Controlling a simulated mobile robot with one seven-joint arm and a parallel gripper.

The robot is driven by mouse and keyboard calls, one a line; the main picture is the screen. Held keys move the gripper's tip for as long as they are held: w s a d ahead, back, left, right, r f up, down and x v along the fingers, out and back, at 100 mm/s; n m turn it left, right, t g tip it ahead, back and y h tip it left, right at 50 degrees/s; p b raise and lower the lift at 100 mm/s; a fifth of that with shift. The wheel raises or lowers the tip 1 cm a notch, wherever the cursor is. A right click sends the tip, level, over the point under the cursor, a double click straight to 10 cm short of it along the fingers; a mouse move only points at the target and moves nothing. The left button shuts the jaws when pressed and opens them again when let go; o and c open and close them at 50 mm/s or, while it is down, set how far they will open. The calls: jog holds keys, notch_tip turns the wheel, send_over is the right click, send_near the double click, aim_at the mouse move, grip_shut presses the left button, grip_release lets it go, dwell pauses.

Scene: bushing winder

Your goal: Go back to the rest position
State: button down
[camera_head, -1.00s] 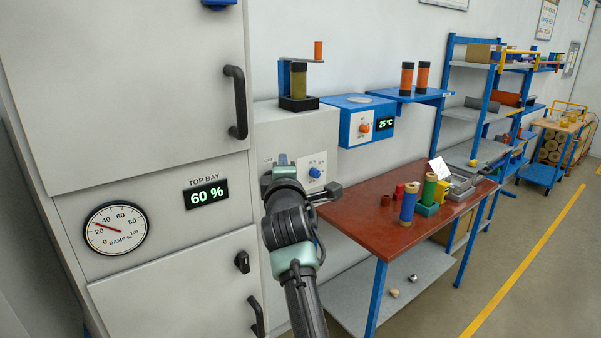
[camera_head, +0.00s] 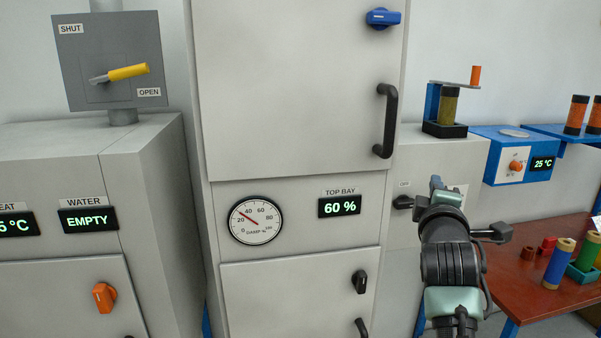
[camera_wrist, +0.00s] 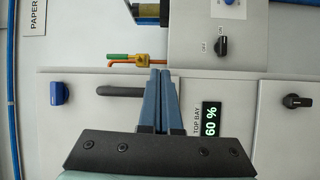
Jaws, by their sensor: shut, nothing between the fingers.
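My gripper (camera_wrist: 161,100) shows in the wrist view with its two blue-grey fingers close together and nothing between them. In the head view my gripper (camera_head: 440,188) is in front of the grey panel to the right of the cabinet, and its fingertips are partly hidden by my own wrist. In the wrist view the fingers point toward the cabinet front, with the black door handle (camera_wrist: 121,91) on their left and the top bay display (camera_wrist: 211,118) on their right. I cannot tell the exact gap to the panel.
The tall grey cabinet (camera_head: 290,100) has a damp gauge (camera_head: 255,220) and a black handle (camera_head: 388,120). A brown table (camera_head: 530,285) with coloured spools stands at the right. A grey unit with a yellow lever (camera_head: 128,72) stands at the left. A winder (camera_head: 447,108) is behind my gripper.

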jog(key=s+a+r+m+t+y+b, duration=0.1)
jog(key=s+a+r+m+t+y, duration=0.2)
jog(key=a+r, duration=0.45)
jog(key=s+a+r+m+t+y+b, duration=0.15)
jog(key=s+a+r, duration=0.25)
jog(key=a, duration=0.7)
jog(key=s+a+r+m+t+y, duration=0.1)
jog(key=s+a+r+m+t, duration=0.1)
jog(key=s+a, duration=0.2)
jog(key=s+a+r+m+t+y+b, duration=0.1)
jog(key=s+a+r+m+t, duration=0.1)
jog(key=s, duration=0.8)
jog(key=s+a+r+m+t+y+b, duration=0.1)
jog(key=s+a+r+m+t, duration=0.1)
jog(key=s, duration=0.5)
jog(key=a+r+m, duration=0.1)
jog(key=a+r, duration=0.1)
jog(key=a, duration=0.1)
jog(key=shift+s+a+m, duration=0.2)
jog(key=shift+a+m, duration=0.15)
